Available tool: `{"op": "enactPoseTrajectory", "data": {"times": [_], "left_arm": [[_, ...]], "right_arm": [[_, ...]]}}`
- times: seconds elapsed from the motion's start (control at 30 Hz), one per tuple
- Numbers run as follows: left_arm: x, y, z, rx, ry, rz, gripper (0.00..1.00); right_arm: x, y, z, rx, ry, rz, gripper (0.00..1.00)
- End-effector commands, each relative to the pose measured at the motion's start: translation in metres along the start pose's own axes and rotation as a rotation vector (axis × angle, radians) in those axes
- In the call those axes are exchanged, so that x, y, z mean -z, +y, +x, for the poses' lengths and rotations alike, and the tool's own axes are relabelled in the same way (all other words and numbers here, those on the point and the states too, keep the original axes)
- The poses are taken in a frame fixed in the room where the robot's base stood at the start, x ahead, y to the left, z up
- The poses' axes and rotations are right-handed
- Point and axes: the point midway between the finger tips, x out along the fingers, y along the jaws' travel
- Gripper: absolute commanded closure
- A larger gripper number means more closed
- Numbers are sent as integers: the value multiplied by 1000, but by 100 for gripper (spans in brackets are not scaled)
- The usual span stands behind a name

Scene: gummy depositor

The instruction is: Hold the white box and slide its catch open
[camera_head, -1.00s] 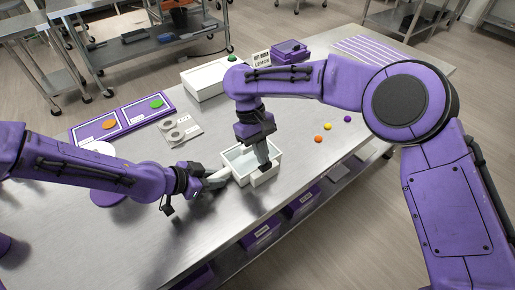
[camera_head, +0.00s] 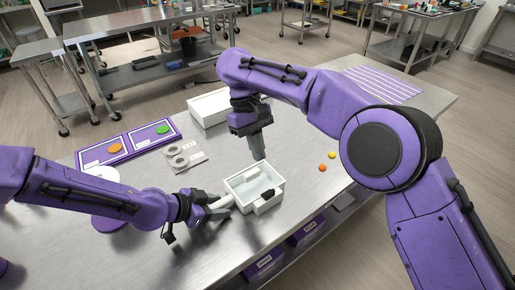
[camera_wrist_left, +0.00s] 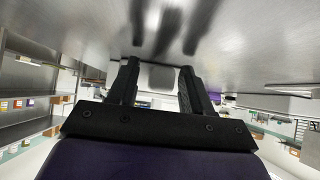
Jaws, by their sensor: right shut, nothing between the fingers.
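The white box (camera_head: 232,185) is an open-topped tray on the steel table, in the middle of the head view. A small black catch (camera_head: 267,195) shows on its near right wall. My left gripper (camera_head: 222,205) is low at the box's left side; its fingers reach to the near left corner, and I cannot tell whether they touch. In the left wrist view the left fingers (camera_wrist_left: 158,78) stand apart with nothing clearly between them. My right gripper (camera_head: 260,157) is shut and empty, pointing down just behind the box's far edge, clear of the catch.
An orange ball (camera_head: 322,168) and a yellow ball (camera_head: 332,155) lie to the right. A purple board (camera_head: 101,155) with coloured discs and a grey plate (camera_head: 184,158) lie to the left. A larger white box (camera_head: 208,107) stands behind.

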Motion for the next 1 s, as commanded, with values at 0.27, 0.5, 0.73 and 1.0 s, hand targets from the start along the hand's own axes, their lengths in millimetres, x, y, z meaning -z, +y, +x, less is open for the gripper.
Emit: {"op": "enactPoseTrajectory", "data": {"times": [0.27, 0.5, 0.73, 1.0], "left_arm": [[0, 0, 0, 0, 0, 0, 43], [2, -1, -33, 3, 7, -3, 43], [2, -2, -82, 5, 9, -4, 43], [1, -2, -116, 7, 3, -1, 43]], "right_arm": [[0, 0, 0, 0, 0, 0, 100], [0, 0, 0, 0, 0, 0, 100], [0, 0, 0, 0, 0, 0, 100], [0, 0, 0, 0, 0, 0, 100]]}}
